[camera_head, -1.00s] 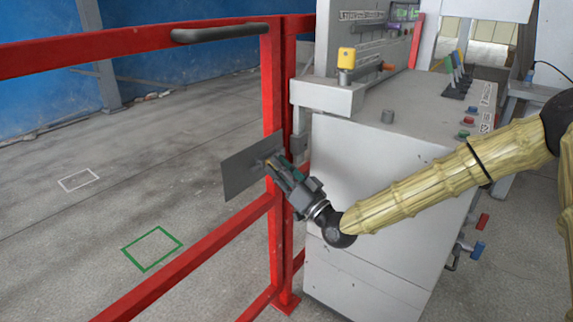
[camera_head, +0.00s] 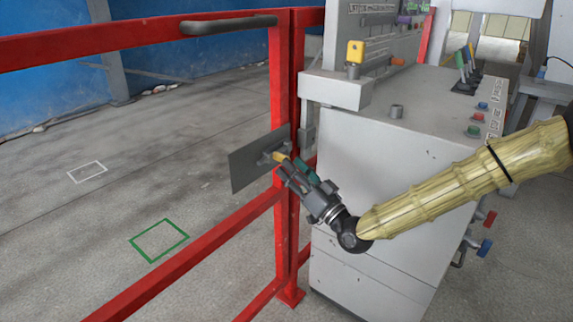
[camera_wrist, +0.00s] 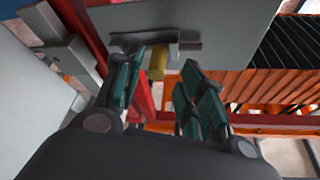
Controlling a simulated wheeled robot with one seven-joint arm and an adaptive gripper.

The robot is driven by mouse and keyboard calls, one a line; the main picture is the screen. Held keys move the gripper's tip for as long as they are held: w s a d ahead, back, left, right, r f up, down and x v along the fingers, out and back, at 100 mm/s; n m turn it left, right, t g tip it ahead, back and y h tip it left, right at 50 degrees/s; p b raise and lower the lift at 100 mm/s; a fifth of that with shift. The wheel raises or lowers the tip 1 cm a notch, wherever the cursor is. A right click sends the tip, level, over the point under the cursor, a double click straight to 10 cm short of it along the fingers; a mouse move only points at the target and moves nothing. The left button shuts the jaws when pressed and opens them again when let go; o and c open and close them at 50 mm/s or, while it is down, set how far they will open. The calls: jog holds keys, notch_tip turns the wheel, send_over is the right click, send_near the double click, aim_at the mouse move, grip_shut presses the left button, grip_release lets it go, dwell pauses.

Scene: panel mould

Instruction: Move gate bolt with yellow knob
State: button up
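The gate bolt (camera_head: 266,158) is a grey bar on a flat grey plate (camera_head: 246,170) fixed to the red gate. Its yellow knob (camera_head: 281,156) sticks out toward my gripper. In the wrist view the knob (camera_wrist: 158,64) hangs below the grey bolt bar (camera_wrist: 185,46). My gripper (camera_head: 292,167) has dark green finger pads and reaches to the gate from the right. In the wrist view its fingers (camera_wrist: 160,72) stand apart on either side of the knob, with gaps visible beside it. The fingers partly hide the bolt.
The red gate rails (camera_head: 190,245) and post (camera_head: 285,90) stand close to my gripper. A grey machine cabinet (camera_head: 370,170) with a yellow-topped switch (camera_head: 354,52) stands to the right. The floor beyond the gate is open, with a green outlined square (camera_head: 159,240).

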jog(key=v, duration=0.9)
jog(key=shift+w+a, duration=0.1)
jog(key=s+f+m+g+h, duration=0.1)
jog(key=s+f+g+h, duration=0.25)
jog(key=f, duration=0.85)
jog(key=s+f+m+g+h, duration=0.15)
jog(key=s+f, duration=0.25)
jog(key=f, duration=0.7)
jog(key=s+d+f+g+h, duration=0.3)
jog(key=s+f, duration=0.5)
jog(key=s+d+f+g+h, duration=0.3)
jog(key=s+d+f, duration=0.1)
jog(key=s+f, duration=0.45)
jog(key=s+d+f+m+g+h, duration=0.1)
jog(key=s+d+f+g+h, duration=0.15)
jog(key=s+d, duration=0.35)
jog(key=s+d+f+m+g+h, duration=0.1)
jog(key=s+d+f+g+h, duration=0.15)
jog(key=s+d, duration=0.45)
notch_tip(320, 180, up, 20)
jog(key=s+a+p, duration=0.1)
jog(key=a+p, duration=0.1)
jog(key=p, duration=1.8)
jog(key=shift+s+a, duration=0.2)
jog(key=shift+s, duration=0.2)
